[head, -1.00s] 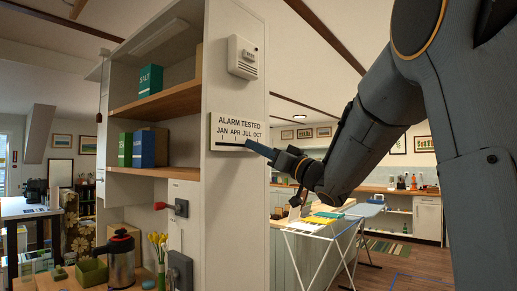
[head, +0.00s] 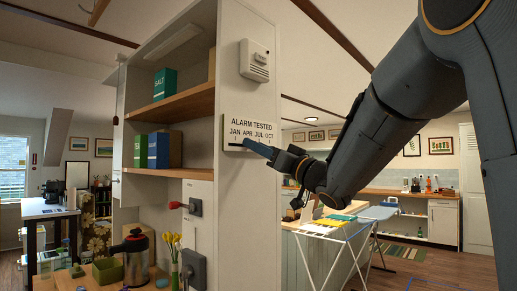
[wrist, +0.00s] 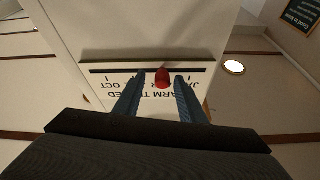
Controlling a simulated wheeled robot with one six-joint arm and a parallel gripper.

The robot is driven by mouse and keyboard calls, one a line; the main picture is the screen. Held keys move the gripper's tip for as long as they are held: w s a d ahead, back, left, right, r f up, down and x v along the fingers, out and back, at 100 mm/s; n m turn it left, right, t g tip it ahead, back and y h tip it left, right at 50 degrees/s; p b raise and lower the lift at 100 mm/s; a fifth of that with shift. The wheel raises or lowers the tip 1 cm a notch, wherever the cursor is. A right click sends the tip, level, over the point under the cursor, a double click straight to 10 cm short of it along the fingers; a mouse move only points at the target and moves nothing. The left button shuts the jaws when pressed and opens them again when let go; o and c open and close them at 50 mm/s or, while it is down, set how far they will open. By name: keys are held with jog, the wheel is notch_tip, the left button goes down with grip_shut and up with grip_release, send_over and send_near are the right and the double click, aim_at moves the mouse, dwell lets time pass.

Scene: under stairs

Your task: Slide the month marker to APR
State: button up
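The white month board (head: 248,123), headed ALARM TESTED, is on the narrow side of the shelf unit. It lists JAN, APR, JUL and OCT above a dark slot. The red month marker (wrist: 162,78) shows in the wrist view, where the board (wrist: 128,98) is upside down. It stands at the slot and covers part of the APR lettering. My gripper (wrist: 161,74) is open, one blue finger on each side of the marker with a small gap to both. In the head view my gripper (head: 246,145) is at the board's lower edge below APR and hides the marker.
A white alarm box (head: 257,60) is above the board. A red-handled switch (head: 193,206) and a dark box (head: 193,270) are on the shelf unit's lower panel. A drying rack (head: 335,228) stands to the right behind my arm.

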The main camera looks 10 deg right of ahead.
jog(key=b+v, duration=0.3)
jog(key=v, duration=0.4)
jog(key=shift+s+d+f, duration=0.2)
jog(key=shift+s+d, duration=0.05)
jog(key=shift+s, duration=0.05)
jog(key=w+d+f+m+g+h+b, duration=0.15)
jog(key=f+h, duration=0.25)
jog(key=f, duration=0.6)
jog(key=w+d+f+m+g+h, duration=0.1)
jog(key=d+f+m+g+h, duration=0.2)
jog(key=f, duration=0.7)
jog(key=w+d+f+m+h, duration=0.1)
jog(key=f+m+h, duration=0.1)
jog(key=f+h, duration=0.6)
jog(key=s+a+f+g+y, duration=0.1)
jog(key=s+f+g, duration=0.25)
jog(key=f, duration=0.45)
jog(key=s+a+f+g+y, duration=0.1)
jog(key=s+f+g, duration=0.1)
jog(key=s+f, duration=0.45)
jog(key=s+a+f+g, duration=0.1)
jog(key=s+f+g, duration=0.2)
jog(key=s+f, duration=0.3)
jog(key=s+a+f+n+g+b, duration=0.1)
jog(key=s+a+f+g, duration=0.1)
jog(key=s+f+g, duration=0.2)
jog(key=s+f, duration=0.2)
jog(key=s, duration=0.2)
jog(key=shift+s+a, duration=0.2)
jog(key=shift+a, duration=0.1)
